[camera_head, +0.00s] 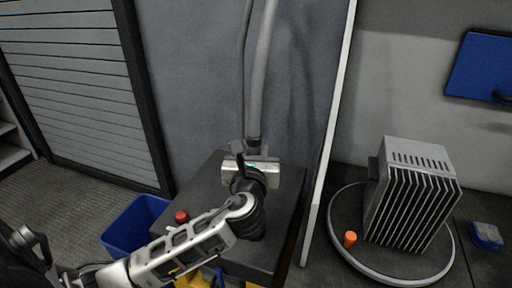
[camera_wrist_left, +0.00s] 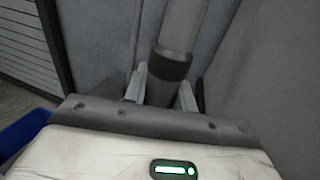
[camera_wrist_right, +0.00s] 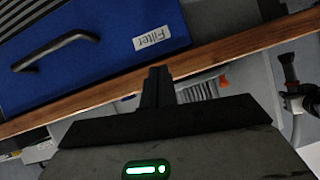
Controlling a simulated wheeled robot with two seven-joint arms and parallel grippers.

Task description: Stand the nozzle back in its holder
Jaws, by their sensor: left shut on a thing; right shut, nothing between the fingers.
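The nozzle, a grey tube with a dark collar (camera_head: 261,85), rises in front of the grey wall in the head view. It shows upright and slightly tilted in the left wrist view (camera_wrist_left: 183,30). My left gripper (camera_head: 250,150) is shut on its dark lower part, with a finger on each side in the left wrist view (camera_wrist_left: 162,88). The gripper is over the dark bench (camera_head: 285,225). The nozzle's lower end is hidden behind the gripper, and I cannot make out the holder. My right gripper (camera_wrist_right: 157,85) is shut and empty, in front of a wooden edge in the right wrist view.
A blue bin (camera_head: 125,228) and red button (camera_head: 181,216) are left of the gripper. A white-edged panel (camera_head: 328,140) divides the bench from a finned grey box (camera_head: 412,195) on a round base, with an orange cap (camera_head: 350,239) beside it. A blue "Filter" panel (camera_wrist_right: 100,45) is near my right gripper.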

